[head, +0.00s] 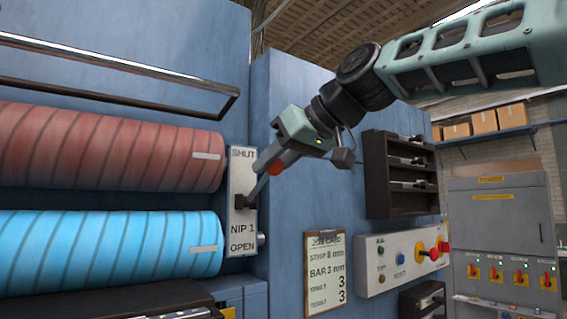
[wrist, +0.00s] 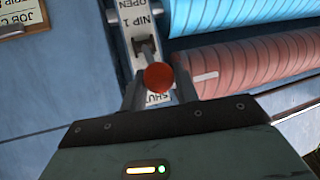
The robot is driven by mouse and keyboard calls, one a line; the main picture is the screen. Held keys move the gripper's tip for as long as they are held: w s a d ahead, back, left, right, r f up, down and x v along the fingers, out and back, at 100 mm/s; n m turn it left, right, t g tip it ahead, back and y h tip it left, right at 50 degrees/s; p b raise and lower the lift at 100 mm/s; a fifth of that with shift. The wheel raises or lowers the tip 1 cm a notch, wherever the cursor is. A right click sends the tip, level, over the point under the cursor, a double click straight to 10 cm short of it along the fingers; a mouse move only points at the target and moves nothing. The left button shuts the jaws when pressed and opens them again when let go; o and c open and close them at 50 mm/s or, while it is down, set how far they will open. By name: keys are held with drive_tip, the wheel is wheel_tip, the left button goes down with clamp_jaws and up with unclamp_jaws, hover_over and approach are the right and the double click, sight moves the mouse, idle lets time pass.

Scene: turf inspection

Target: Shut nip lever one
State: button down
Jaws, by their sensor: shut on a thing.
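Nip lever one has a red knob (head: 276,168) on a dark stem that slants up and outward from its pivot on the white plate (head: 242,160). The plate reads SHUT at the top, NIP 1 lower down and OPEN at the bottom. My gripper (head: 267,164) reaches down from the upper right and is shut on the lever near its knob. In the wrist view the knob (wrist: 158,77) sits between my two fingers, in front of the plate (wrist: 140,15). Part of the SHUT lettering is hidden there by the lever and gripper.
A red roller (head: 110,150) and a blue roller (head: 110,245) lie left of the plate, under a metal guard bar (head: 120,65). A job card clipboard (head: 325,272), a button panel (head: 400,260) and a dark rack (head: 390,175) are on the right.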

drive_tip(key=c, duration=1.4)
unclamp_jaws()
drive_tip(key=shift+w+d+r, duration=0.2)
drive_tip(key=shift+d, duration=0.05)
drive_tip(key=o, duration=0.3)
drive_tip(key=shift+d, duration=0.1)
drive_tip(key=shift+w+d+f, duration=0.15)
drive_tip(key=shift+w, duration=0.05)
drive_tip(key=shift+w+a, duration=0.1)
drive_tip(key=shift+a, duration=0.5)
drive_tip(key=b+v, duration=0.4)
drive_tip(key=v, duration=1.3)
drive_tip(key=shift+d, duration=0.25)
